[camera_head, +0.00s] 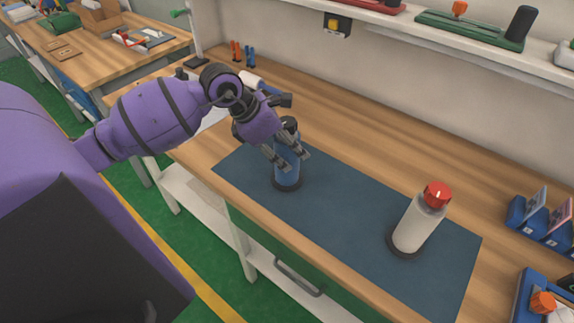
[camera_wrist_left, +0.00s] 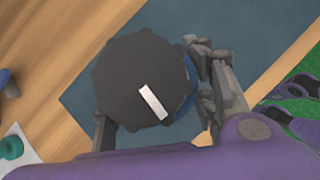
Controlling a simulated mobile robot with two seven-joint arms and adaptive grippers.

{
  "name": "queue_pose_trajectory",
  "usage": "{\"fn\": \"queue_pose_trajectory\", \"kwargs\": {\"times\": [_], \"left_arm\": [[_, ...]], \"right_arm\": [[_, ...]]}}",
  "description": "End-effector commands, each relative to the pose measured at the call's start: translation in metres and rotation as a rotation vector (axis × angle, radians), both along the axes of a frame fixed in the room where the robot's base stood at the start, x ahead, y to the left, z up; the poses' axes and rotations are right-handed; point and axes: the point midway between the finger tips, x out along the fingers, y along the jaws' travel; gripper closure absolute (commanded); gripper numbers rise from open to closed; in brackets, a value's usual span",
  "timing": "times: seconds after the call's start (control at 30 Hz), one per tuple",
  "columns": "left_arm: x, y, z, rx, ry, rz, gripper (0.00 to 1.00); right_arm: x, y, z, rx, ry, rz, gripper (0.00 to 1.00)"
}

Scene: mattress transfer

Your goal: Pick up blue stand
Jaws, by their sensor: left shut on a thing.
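The blue stand (camera_head: 288,175) is an upright blue cylinder with a black top and a dark round base, on the dark blue mat (camera_head: 340,215). My left gripper (camera_head: 293,160) has its fingers around the cylinder's upper part and is shut on it. In the left wrist view, the stand's black ridged cap with a white mark (camera_wrist_left: 145,80) fills the middle between the fingers (camera_wrist_left: 158,113). Only a sliver of the blue body shows there. The base appears to rest on the mat. My right gripper is out of view.
A white bottle with a red cap (camera_head: 420,222) stands in a dark base on the mat's right part. Blue holders (camera_head: 540,222) sit at the right edge. A shelf (camera_head: 470,48) runs along the back wall. The mat between stand and bottle is clear.

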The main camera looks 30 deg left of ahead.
Motion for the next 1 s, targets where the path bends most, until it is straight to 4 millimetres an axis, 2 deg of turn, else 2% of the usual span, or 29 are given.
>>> {"fn": "queue_pose_trajectory", "kwargs": {"times": [0.03,0.17,0.67,0.87,1.0], "left_arm": [[0.000,0.000,0.000,-0.001,0.001,-0.001,0.84],[0.000,0.000,0.000,-0.001,0.001,-0.001,1.00],[0.002,0.000,0.009,0.000,-0.006,0.000,1.00],[0.002,0.000,0.033,0.002,-0.009,-0.002,1.00],[-0.018,0.001,0.054,0.004,-0.005,-0.002,1.00]], "right_arm": [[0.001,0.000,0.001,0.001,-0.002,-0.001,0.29],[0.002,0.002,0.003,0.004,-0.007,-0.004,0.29],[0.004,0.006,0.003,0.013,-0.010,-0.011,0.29],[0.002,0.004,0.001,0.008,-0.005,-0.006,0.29],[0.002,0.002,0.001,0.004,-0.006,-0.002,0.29]]}}
